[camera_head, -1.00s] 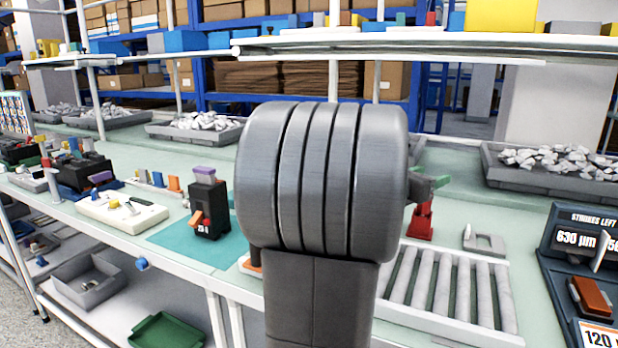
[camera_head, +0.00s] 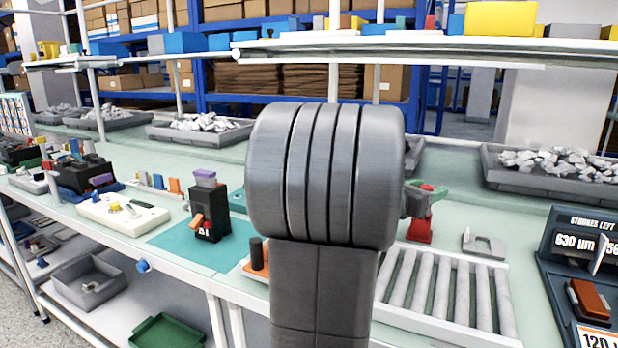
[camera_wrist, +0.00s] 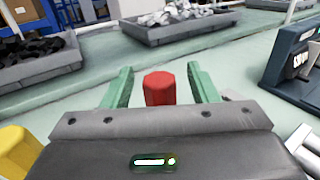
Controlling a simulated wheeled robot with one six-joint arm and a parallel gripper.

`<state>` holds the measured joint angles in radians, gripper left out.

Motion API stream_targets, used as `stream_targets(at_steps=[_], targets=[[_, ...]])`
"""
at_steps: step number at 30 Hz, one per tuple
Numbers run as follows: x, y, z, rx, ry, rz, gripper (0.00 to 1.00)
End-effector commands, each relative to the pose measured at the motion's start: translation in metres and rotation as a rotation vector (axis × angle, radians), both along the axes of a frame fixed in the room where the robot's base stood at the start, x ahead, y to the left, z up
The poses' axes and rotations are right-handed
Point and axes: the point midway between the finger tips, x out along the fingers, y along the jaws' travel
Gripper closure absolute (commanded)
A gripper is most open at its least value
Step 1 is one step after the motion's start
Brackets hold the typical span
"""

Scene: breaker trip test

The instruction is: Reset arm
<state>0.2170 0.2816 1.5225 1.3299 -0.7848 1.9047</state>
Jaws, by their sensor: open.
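My gripper (camera_wrist: 160,74) is open and empty in the wrist view, its two green fingers spread to either side of a red faceted knob (camera_wrist: 159,90). Gaps show between the knob and both fingers. In the head view my arm hides most of the gripper; green finger parts (camera_head: 430,196) show at its right side, by a red stand (camera_head: 419,230). A black breaker (camera_head: 209,218) with an orange lever and a purple top stands upright on a teal mat (camera_head: 168,242), left of my arm and well apart from the gripper.
A white roller rack (camera_head: 447,290) lies right of my arm. A dark gauge panel (camera_head: 571,262) stands at the right edge. Grey bins of scrap (camera_head: 555,172) line the bench's back. A dark post (camera_head: 257,254) on an orange base is close left of my arm.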

Motion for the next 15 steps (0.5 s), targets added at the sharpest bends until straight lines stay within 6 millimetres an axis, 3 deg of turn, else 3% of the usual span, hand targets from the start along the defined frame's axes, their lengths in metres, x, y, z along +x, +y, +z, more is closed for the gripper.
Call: stream_targets(at_steps=[6,15], targets=[[0.000,0.000,0.025,0.000,0.001,0.000,0.46],[0.000,0.000,0.040,0.000,0.001,0.000,0.46]])
